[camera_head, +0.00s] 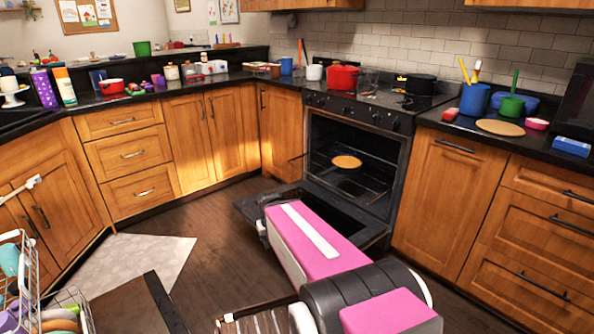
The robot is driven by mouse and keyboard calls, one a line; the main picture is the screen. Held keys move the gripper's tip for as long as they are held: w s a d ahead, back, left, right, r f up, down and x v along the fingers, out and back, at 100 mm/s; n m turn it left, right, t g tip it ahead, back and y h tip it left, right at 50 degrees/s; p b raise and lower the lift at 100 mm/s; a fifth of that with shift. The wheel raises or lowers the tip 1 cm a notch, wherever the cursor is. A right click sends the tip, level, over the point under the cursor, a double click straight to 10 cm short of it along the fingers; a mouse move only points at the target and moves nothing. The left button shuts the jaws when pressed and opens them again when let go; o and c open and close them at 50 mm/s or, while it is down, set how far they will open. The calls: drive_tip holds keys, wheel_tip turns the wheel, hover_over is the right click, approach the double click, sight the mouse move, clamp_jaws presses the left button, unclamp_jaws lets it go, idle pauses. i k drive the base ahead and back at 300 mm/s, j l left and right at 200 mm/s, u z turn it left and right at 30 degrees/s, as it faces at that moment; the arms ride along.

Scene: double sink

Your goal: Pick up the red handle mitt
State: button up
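A small red item (450,113) lies on the right counter, near its front left corner beside the stove. It may be the red handle mitt, but it is too small to be sure. My pink and grey arm reaches from the bottom right toward the open oven door, well below and left of that item.
The oven door (252,207) hangs open, with a round tan item (346,161) on the rack inside. A round board (500,127), a blue pot (474,99) and a blue box (571,146) stand on the right counter. A dish rack (45,285) is at lower left.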

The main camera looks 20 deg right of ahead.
sight(451, 113)
drive_tip(key=z, duration=1.85)
drive_tip(key=i+l, duration=0.3)
drive_tip(key=l, duration=0.1)
